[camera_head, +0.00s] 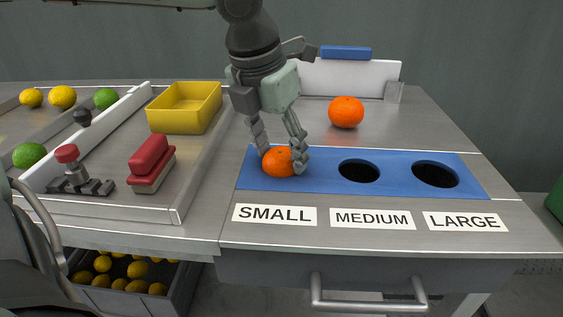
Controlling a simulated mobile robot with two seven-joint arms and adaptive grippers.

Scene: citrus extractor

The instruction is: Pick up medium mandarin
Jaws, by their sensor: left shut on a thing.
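My left gripper (280,147) comes down from above with its fingers shut on an orange mandarin (277,163). This mandarin is at the left end of the blue panel (312,168), above the SMALL label (274,214); the hole there is hidden. A second mandarin (346,112), which looks larger, rests on the metal counter behind the panel. The MEDIUM hole (359,171) and the LARGE hole (435,174) look dark and empty. I cannot tell for sure which mandarin is the medium one. My right gripper is out of view.
Lemons and limes lie farther left. A white board (345,78) stands behind the second mandarin. The counter's right side is clear.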

